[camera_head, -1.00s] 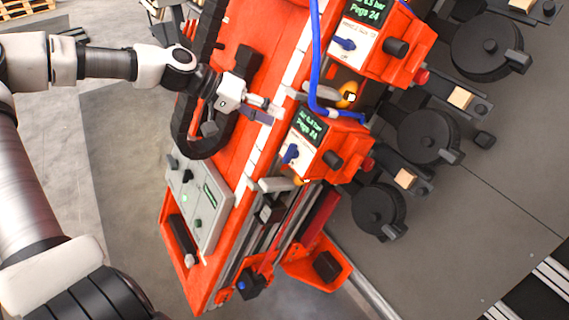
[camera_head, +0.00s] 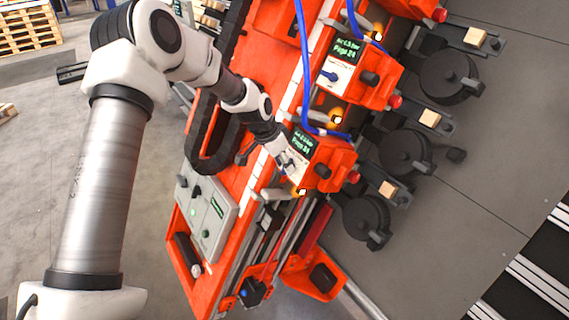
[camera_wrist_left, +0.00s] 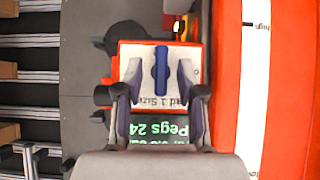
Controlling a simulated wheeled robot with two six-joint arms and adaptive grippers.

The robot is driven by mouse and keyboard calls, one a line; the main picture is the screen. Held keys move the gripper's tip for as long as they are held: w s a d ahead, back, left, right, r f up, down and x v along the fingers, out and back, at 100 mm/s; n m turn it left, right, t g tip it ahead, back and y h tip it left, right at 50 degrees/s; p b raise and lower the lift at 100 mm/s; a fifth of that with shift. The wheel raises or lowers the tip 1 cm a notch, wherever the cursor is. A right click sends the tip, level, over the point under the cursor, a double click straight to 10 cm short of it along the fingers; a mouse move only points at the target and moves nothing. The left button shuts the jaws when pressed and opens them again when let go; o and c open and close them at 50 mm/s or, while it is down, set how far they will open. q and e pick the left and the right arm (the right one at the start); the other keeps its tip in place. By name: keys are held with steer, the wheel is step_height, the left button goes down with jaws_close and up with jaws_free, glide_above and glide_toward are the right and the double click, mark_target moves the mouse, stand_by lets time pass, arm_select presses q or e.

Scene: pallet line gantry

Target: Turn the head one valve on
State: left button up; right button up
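The head one valve, a blue lever handle (camera_wrist_left: 161,70), sits on the white label plate of an orange box (camera_wrist_left: 140,48) in the left wrist view. The label reads partly "ad 1 Size". The handle runs up and down in that picture. My left gripper (camera_wrist_left: 159,80) is open, with one finger on each side of the handle and a visible gap to each. In the head view my left gripper (camera_head: 288,166) is at the front of the lowest orange head box (camera_head: 336,163) and hides its handle. My right gripper is not in view.
A second orange head box (camera_head: 378,82) with its own blue handle (camera_head: 329,76) stands above. Blue hoses (camera_head: 307,80) run down beside the boxes. A grey control panel (camera_head: 207,218) lies lower left. Black round reels (camera_head: 406,152) stand to the right.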

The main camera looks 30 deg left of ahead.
arm_select(q)
steer(key=shift+w+d+f, duration=0.15)
steer(key=shift+d+f, duration=0.05)
steer(key=shift+f, duration=0.15)
steer(key=shift+w+f, duration=0.1)
steer(key=shift+f, duration=0.05)
steer(key=shift+w+a+f, duration=0.1)
steer(key=shift+a+f, duration=0.05)
steer(key=shift+a, duration=0.1)
steer(key=shift+c, duration=0.3)
jaws_close()
